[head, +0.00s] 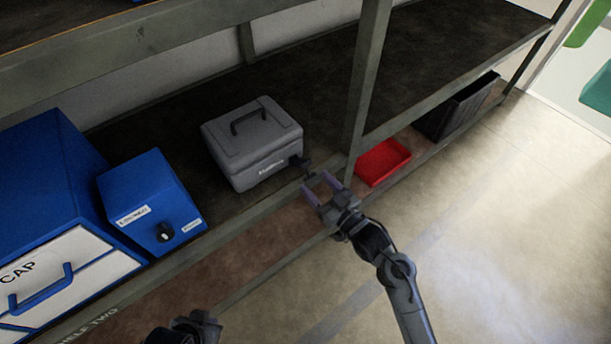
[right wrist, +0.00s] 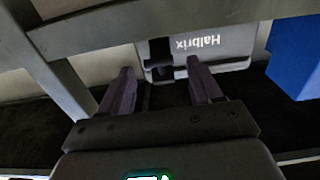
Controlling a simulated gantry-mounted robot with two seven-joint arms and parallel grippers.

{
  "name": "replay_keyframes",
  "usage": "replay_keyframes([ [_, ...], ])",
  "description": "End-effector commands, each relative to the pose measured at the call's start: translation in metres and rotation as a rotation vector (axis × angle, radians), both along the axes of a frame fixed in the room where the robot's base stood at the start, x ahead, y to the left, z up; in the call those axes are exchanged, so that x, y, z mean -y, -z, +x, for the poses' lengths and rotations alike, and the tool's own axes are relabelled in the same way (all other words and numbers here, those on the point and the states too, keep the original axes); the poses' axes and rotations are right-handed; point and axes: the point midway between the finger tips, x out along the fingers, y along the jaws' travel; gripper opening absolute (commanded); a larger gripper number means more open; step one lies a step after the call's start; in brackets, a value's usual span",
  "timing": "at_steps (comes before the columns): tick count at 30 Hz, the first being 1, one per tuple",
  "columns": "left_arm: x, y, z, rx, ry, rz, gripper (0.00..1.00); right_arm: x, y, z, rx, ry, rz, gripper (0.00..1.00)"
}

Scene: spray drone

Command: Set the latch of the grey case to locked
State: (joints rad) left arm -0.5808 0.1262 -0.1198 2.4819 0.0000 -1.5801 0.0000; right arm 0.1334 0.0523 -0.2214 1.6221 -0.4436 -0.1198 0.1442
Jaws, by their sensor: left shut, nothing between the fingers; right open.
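The grey case (head: 250,146), with a carry handle on its lid, stands closed on the shelf. Its front, lettered "Halbrix", also shows upside down in the right wrist view (right wrist: 222,44). The dark latch (head: 298,161) sits at the right of the case's front; it also shows in the right wrist view (right wrist: 158,52). I cannot tell its setting. My right gripper (head: 322,184) is open and empty, in front of the latch and apart from it, its fingers toward the case. My left gripper (head: 190,326) is shut and empty at the bottom edge, partly cut off.
A blue box with a black knob (head: 152,203) and a larger blue cabinet (head: 50,190) stand left of the case. A shelf post (head: 366,85) rises just right of it. A red tray (head: 382,162) and a black bin (head: 455,108) are lower right. The shelf's front rail (head: 225,235) runs below.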

Motion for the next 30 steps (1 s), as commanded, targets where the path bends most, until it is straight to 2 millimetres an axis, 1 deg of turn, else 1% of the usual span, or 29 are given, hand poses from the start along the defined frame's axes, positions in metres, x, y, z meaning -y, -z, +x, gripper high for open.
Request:
replay_keyframes([
  [1, 0.0, 0.009, 0.0, 0.0, 0.0, 0.0, 0.0, -0.006, 0.003, 0.007, 0.002, 0.0, 0.003, 0.64],
  [3, 0.0, 0.015, 0.0, 0.0, 0.0, 0.0, 0.0, -0.012, 0.003, 0.016, 0.002, 0.0, 0.003, 0.64],
  [10, 0.001, 0.028, 0.0, -0.001, -0.004, -0.005, 0.0, -0.029, 0.002, 0.038, 0.0, 0.001, 0.001, 0.64],
  [15, 0.003, 0.031, 0.0, -0.001, -0.007, -0.011, 0.0, -0.034, 0.001, 0.044, 0.0, 0.001, 0.0, 0.64],
  [24, 0.003, 0.031, 0.0, -0.001, -0.007, -0.011, 0.0, -0.034, 0.0, 0.045, 0.0, 0.001, 0.0, 0.64],
  [26, 0.002, 0.031, 0.0, -0.001, -0.006, -0.01, 0.0, -0.035, 0.0, 0.045, 0.0, 0.001, 0.0, 0.56],
  [30, 0.002, 0.031, 0.0, -0.001, -0.004, -0.007, 0.0, -0.034, 0.0, 0.045, 0.0, 0.001, 0.0, 0.35],
])
